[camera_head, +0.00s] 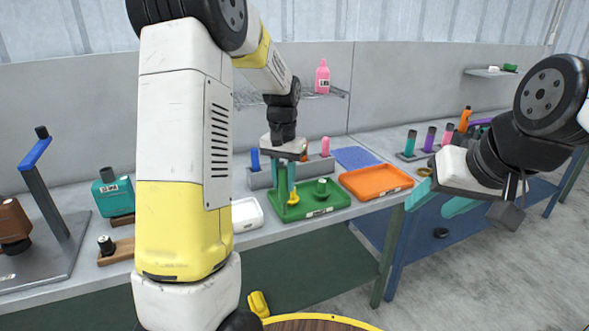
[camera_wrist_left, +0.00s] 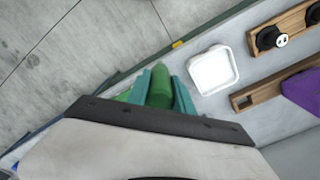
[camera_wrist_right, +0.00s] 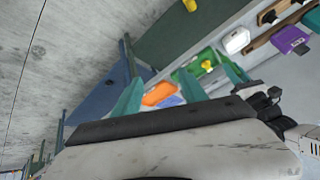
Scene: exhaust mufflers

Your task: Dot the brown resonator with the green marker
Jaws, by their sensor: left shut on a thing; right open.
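The brown resonator (camera_head: 14,222) stands at the far left of the head view, partly cut off by the picture edge, beside a grey stand with a blue bar. My left gripper (camera_head: 284,182) points down over the green tray, far to the right of the resonator. It is shut on the green marker, whose green body (camera_wrist_left: 160,86) shows between the teal fingers in the left wrist view. The marker's tip is not clear. My right gripper (camera_head: 437,196) is open and empty, in front of the bench at the right; its spread fingers show in the right wrist view (camera_wrist_right: 183,84).
The green tray (camera_head: 328,205) holds a green knobbed part and a yellow piece. The orange tray (camera_head: 375,181) is empty. A white tray (camera_head: 247,214) lies left of them. A teal muffler (camera_head: 113,196) stands near the brown one. My left arm hides part of the bench.

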